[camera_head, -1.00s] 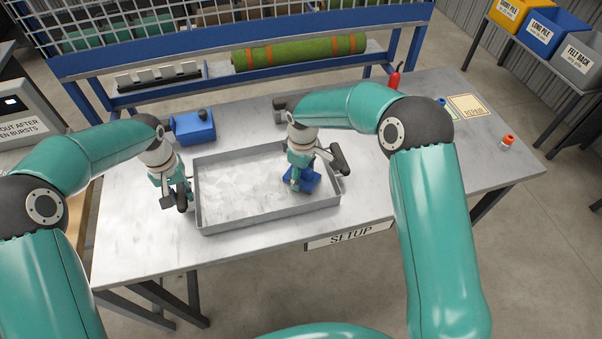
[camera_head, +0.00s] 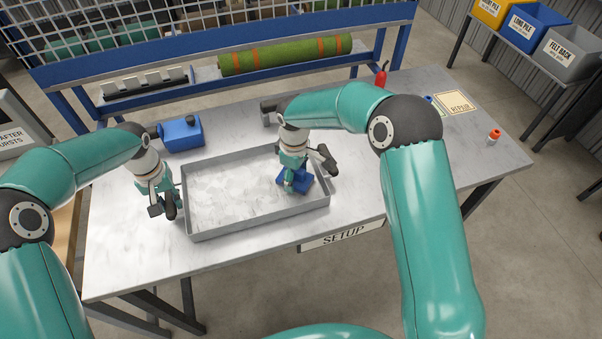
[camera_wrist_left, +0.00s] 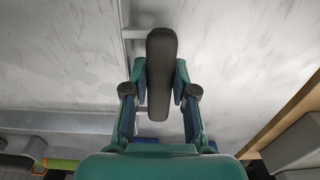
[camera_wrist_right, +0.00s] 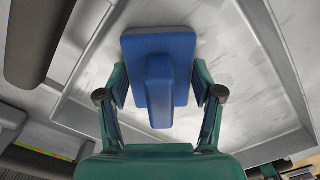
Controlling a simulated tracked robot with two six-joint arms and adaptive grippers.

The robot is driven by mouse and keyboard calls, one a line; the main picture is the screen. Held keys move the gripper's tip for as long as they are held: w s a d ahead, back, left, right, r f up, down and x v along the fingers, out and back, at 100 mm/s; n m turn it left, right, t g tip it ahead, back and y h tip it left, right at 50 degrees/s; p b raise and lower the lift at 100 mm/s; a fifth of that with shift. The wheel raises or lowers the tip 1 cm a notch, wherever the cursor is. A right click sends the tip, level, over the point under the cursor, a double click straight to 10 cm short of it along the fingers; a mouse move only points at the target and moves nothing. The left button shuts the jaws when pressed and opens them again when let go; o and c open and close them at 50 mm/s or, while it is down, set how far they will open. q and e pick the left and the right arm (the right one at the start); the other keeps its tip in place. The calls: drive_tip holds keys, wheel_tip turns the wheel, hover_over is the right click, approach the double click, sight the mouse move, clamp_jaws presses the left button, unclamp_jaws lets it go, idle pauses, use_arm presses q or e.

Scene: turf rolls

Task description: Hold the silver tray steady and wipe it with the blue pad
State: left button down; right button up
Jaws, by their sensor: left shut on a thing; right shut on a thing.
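The silver tray (camera_head: 255,219) lies on the bench, with pale whitish patches over its floor. My left gripper (camera_head: 166,200) is at the tray's left end, shut on a dark bar handle (camera_wrist_left: 161,70) that joins the tray wall. My right gripper (camera_head: 295,178) is inside the tray near its right end. It is shut on the upright grip of the blue pad (camera_head: 304,186), which also shows in the right wrist view (camera_wrist_right: 160,75). The pad is low at the tray floor; I cannot tell whether it touches. The tray's other dark handle (camera_head: 327,159) is at the right end.
A red bottle (camera_head: 381,75), a small orange-capped container (camera_head: 494,136) and a repair card (camera_head: 455,102) are toward the right.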

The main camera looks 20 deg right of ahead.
use_arm(q)
drive_tip(key=shift+d, duration=0.15)
use_arm(e)
drive_tip(key=shift+a, duration=0.5)
use_arm(q)
drive_tip(key=shift+d, duration=0.1)
use_arm(e)
drive_tip(key=shift+w+f, duration=0.1)
drive_tip(key=shift+w, duration=1.3)
drive_tip(key=shift+d, duration=1.9)
use_arm(q)
drive_tip(key=shift+a, duration=0.2)
use_arm(e)
drive_tip(key=shift+a, duration=1.2)
use_arm(q)
drive_tip(key=shift+d, duration=0.15)
use_arm(e)
drive_tip(key=shift+a, duration=0.75)
drive_tip(key=shift+r, duration=3.1)
